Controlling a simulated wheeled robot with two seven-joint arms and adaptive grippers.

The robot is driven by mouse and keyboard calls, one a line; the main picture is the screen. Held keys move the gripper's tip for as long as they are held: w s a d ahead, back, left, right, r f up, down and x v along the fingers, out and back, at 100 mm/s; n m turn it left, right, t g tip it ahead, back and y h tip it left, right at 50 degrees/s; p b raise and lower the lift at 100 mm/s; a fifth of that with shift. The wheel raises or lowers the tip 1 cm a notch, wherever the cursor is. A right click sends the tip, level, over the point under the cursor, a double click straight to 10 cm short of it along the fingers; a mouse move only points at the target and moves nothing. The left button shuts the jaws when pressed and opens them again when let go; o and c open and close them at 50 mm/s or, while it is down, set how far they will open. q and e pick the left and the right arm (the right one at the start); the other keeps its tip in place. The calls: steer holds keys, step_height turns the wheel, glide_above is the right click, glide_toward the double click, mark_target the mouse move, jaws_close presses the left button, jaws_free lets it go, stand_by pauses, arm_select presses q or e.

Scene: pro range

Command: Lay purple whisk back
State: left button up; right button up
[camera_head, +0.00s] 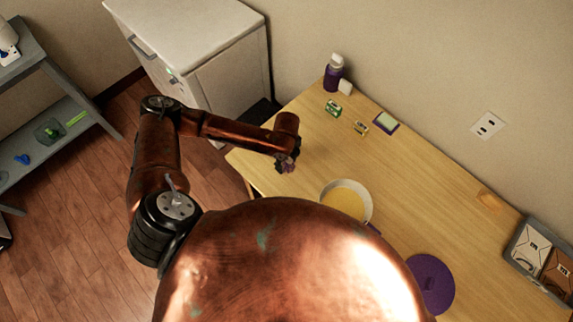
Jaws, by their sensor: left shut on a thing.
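My left gripper (286,165) hangs over the near left part of the wooden table, beyond the white bowl-like pan. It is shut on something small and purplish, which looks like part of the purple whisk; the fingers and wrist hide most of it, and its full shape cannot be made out. Whether it touches the table is unclear. No other whisk shows clearly on the table. My right gripper is not in view.
The table (400,180) holds a pan (369,205) with yellow contents, a purple lid (432,285), a purple bottle (333,75), small boxes (332,108) and a green-and-purple sponge-like item (386,122). A tray (527,237) stands right. A white cabinet (232,85) adjoins. The middle is clear.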

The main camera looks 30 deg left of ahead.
arm_select(q)
steer(key=shift+s+f, duration=0.15)
steer(key=shift+f, duration=0.65)
steer(key=shift+f, duration=0.1)
steer(key=o, duration=1.4)
steer(key=shift+o, duration=0.2)
